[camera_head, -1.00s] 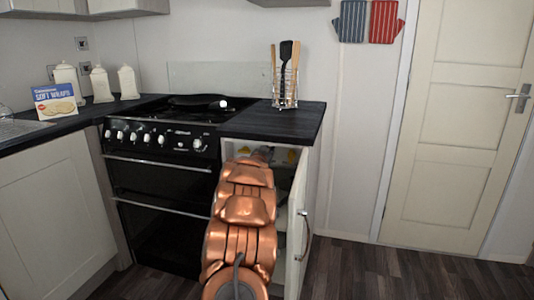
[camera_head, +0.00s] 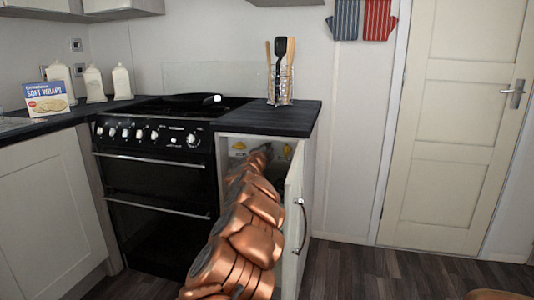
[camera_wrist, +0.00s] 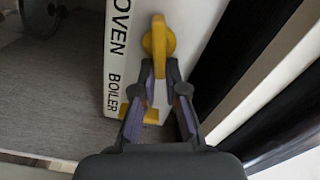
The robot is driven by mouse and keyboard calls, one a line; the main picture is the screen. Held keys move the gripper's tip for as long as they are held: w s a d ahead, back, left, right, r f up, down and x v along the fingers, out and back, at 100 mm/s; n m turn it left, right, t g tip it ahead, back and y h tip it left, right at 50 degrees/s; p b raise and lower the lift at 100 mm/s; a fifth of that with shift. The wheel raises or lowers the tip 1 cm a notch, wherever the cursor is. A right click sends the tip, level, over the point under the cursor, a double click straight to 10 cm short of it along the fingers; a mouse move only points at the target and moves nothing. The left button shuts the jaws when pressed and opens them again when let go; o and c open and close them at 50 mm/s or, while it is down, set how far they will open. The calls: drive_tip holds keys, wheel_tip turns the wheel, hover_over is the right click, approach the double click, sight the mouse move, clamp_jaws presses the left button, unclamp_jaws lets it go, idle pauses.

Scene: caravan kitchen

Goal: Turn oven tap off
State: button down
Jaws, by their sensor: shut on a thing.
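The yellow oven tap (camera_wrist: 158,40) is on a white panel beside the printed word OVEN in the wrist view. Its handle lies lengthwise in line with my gripper. My gripper (camera_wrist: 159,76) is shut on the near end of this handle, one finger on each side. A second yellow tap (camera_wrist: 134,112) sits nearer, beside the word BOILER, partly hidden by the left finger. In the head view my gripper (camera_head: 264,149) is inside the open cupboard right of the oven, with yellow taps (camera_head: 239,146) showing near it; details there are too small to tell.
The cupboard door (camera_head: 294,215) stands open just right of my arm. The black oven (camera_head: 155,185) is close on the left. The dark worktop (camera_head: 270,118) with a utensil rack (camera_head: 280,88) is above my gripper. Floor is free to the right.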

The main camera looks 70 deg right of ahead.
drive_tip(key=m+b, duration=0.1)
drive_tip(key=w+f+m, duration=0.1)
drive_tip(key=m, duration=0.1)
drive_tip(key=shift+w+a+f+t+b, duration=0.2)
drive_tip(key=shift+a+t+b, duration=0.1)
drive_tip(key=shift+b, duration=0.1)
drive_tip(key=shift+w+r, duration=0.1)
drive_tip(key=shift+r, duration=0.1)
drive_tip(key=c, duration=1.3)
unclamp_jaws()
drive_tip(key=shift+d, duration=0.15)
drive_tip(key=shift+o, duration=0.4)
drive_tip(key=shift+w, duration=0.25)
drive_tip(key=shift+s+d+m, duration=0.1)
drive_tip(key=shift+s+m, duration=0.2)
drive_tip(key=shift+s, duration=0.45)
drive_tip(key=s+a, duration=0.1)
drive_tip(key=a, duration=1.1)
